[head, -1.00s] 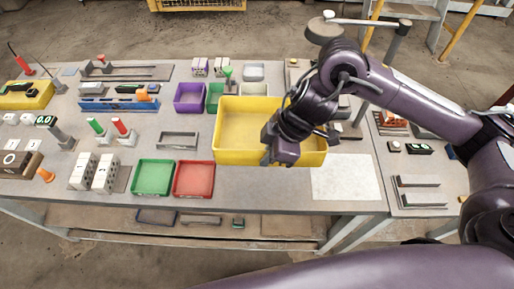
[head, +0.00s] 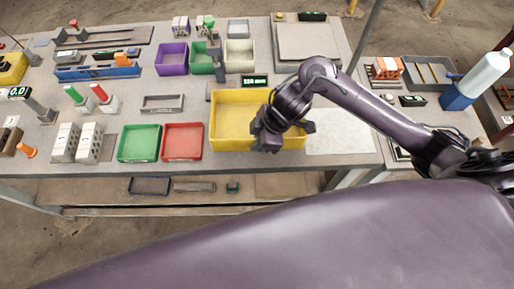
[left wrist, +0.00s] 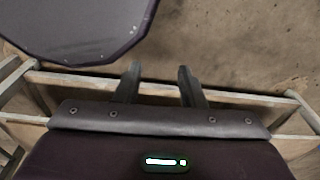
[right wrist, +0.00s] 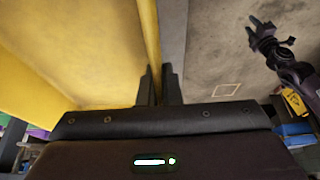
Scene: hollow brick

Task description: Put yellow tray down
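The yellow tray (head: 225,140) is an open, empty-looking box at the table's near side, right of the red tray. It looks level and at or just above the tabletop; I cannot tell whether it touches. My right gripper (head: 272,148) is at its near right side and hides part of the near wall. In the right wrist view, the fingers (right wrist: 159,88) are close together with the yellow wall (right wrist: 152,35) between them. My left gripper (left wrist: 157,85) is open and empty, away from the tray, with floor and table frame below it.
A red tray (head: 183,142) and a green tray (head: 138,143) stand left of the yellow tray. A black digital display (head: 255,80) is just behind it. A pale square (head: 340,138) on the tabletop lies to its right. A blue-based bottle (head: 485,75) stands far right.

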